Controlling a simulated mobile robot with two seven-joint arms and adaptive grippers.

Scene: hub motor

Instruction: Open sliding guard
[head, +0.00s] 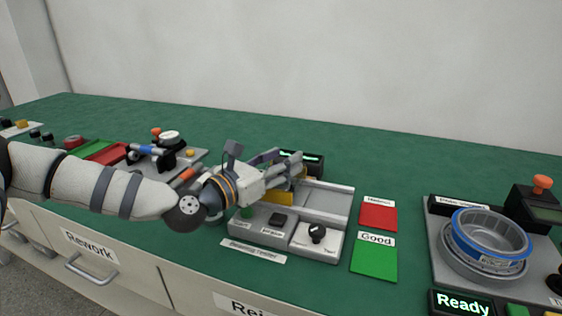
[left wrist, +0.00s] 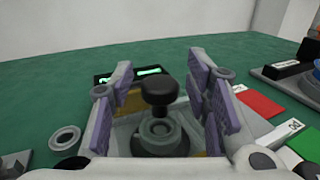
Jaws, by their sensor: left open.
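The grey tester (head: 340,205) stands in the middle of the bench, with a flat railed bed and a yellow part (head: 283,198) partly under my gripper. I cannot clearly make out which part is the sliding guard. My left gripper (head: 286,166) is over the left and back of the tester, jaws open. In the left wrist view, a black knob (left wrist: 160,92) on a round grey-green base (left wrist: 160,134) stands between the purple finger pads of the gripper (left wrist: 160,80), with gaps on both sides. My arm and hand hide part of the tester. My right gripper is not in view.
A black display (head: 312,160) stands behind the tester. A dial (head: 317,233) and buttons are at its front. Red (head: 379,216) and green (head: 374,260) pads lie to its right, then a station holding a blue-rimmed ring (head: 488,235). Another fixture (head: 165,155) is at left.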

